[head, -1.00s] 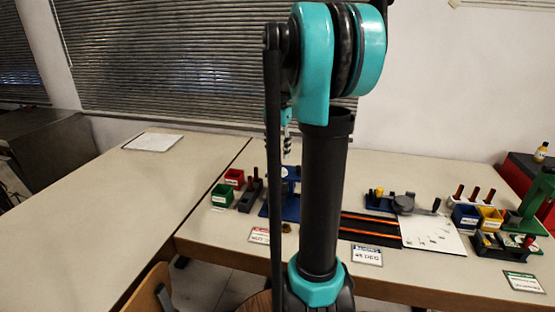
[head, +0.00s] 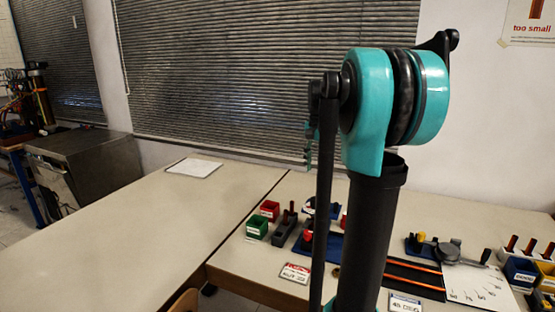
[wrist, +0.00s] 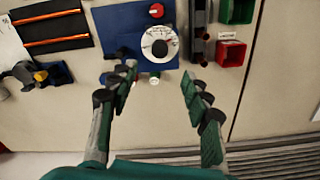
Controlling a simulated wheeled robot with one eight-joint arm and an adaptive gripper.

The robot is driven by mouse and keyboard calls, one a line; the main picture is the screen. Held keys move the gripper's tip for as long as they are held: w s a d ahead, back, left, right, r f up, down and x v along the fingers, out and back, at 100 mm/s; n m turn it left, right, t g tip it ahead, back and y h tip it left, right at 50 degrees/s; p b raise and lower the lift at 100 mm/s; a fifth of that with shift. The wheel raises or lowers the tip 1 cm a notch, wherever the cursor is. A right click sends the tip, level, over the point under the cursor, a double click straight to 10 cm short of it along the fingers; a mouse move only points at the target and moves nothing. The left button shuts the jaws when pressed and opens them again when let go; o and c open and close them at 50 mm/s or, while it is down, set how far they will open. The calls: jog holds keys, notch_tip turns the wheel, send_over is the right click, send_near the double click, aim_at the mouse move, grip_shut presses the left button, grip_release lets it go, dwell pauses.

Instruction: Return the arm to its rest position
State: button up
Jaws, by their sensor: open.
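My arm stands upright in the right half of the head view. My gripper (head: 308,150) shows there as a small teal and dark shape in front of the blinds, partly behind an arm link. In the wrist view my gripper (wrist: 159,84) has its two fingers spread wide apart with nothing between them. Beyond the fingertips lies the blue board (wrist: 125,25) with a white dial (wrist: 155,47) and a red knob (wrist: 157,11). The gripper appears to be above the table, apart from these things.
The bench (head: 140,225) is mostly bare at left, with a white sheet (head: 194,168). A red bin (head: 270,211), green bin (head: 257,227), grey block (head: 286,228) and black mat with orange rods (head: 415,277) stand near my arm. Blinds (head: 260,80) hang behind.

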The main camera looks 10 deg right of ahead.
jog(key=s+a+f+n+t, duration=0.1)
jog(key=s+a+f+n, duration=0.2)
jog(key=s+f, duration=0.4)
jog(key=s+a+f+n+t, duration=0.1)
jog(key=s+a+f+n, duration=0.3)
jog(key=s+f, duration=0.4)
jog(key=s+a+f+n+t, duration=0.2)
jog(key=s+a+f+n, duration=0.1)
jog(key=s+f, duration=0.4)
jog(key=shift+s+a+f, duration=0.1)
jog(key=shift+s+f, duration=0.1)
jog(key=shift+f, duration=0.55)
jog(key=shift+s+a+f, duration=0.1)
jog(key=shift+s+f, duration=0.1)
jog(key=shift+f, duration=0.55)
dwell(0.5)
